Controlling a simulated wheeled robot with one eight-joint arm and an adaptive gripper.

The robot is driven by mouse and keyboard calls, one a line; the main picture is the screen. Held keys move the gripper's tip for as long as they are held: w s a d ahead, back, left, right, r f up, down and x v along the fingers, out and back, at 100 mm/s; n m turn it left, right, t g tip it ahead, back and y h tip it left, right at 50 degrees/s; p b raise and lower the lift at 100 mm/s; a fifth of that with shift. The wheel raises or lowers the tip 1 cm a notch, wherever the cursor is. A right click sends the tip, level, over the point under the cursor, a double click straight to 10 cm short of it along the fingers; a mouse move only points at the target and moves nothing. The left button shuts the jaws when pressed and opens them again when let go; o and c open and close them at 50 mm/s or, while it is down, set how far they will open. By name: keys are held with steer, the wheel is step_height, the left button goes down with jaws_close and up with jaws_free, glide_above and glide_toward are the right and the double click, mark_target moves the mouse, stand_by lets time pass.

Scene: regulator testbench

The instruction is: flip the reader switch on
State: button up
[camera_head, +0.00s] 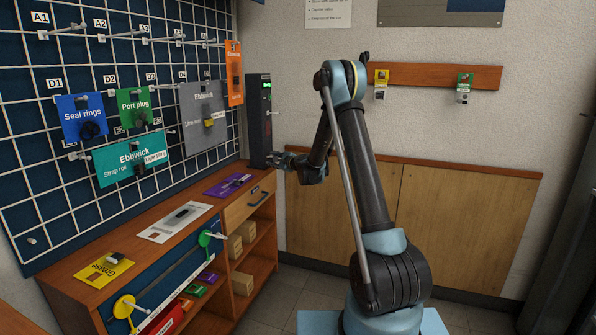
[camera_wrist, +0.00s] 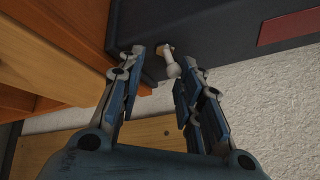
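The reader (camera_head: 258,120) is a tall dark box at the far end of the wooden bench, with a green lit display near its top. In the wrist view its dark casing (camera_wrist: 220,35) fills the upper part. The switch (camera_wrist: 172,66) is a small pale lever on a brass-coloured base at the casing's edge. My gripper (camera_head: 274,160) is at the reader's lower right side. In the wrist view my gripper (camera_wrist: 163,66) is open, with the lever between its fingertips, closer to the right one. I cannot tell whether a finger touches it.
The wooden bench (camera_head: 120,236) holds a purple card (camera_head: 229,185), a white card (camera_head: 175,222) and a yellow card (camera_head: 104,269). A pegboard (camera_head: 60,200) with hanging packs stands behind it. A wooden rail (camera_head: 430,76) is on the back wall. Floor (camera_head: 270,315) shows right of the bench.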

steer(key=shift+f+m+t+y, duration=0.5)
steer(key=shift+t+y, duration=0.1)
steer(key=shift+y, duration=0.1)
steer(key=v, duration=1.7)
steer(key=s+r+n+g, duration=0.2)
steer(key=s+r+n, duration=0.1)
steer(key=s, duration=0.4)
steer(key=s+d+r+n+g+h, duration=0.1)
steer(key=s+r+n+g, duration=0.1)
steer(key=s+r+n, duration=0.2)
steer(key=shift+s+n+g, duration=0.4)
steer(key=shift+s+n, duration=0.6)
steer(key=shift+s, duration=0.85)
steer(key=shift+d+r, duration=0.1)
steer(key=shift+d, duration=0.05)
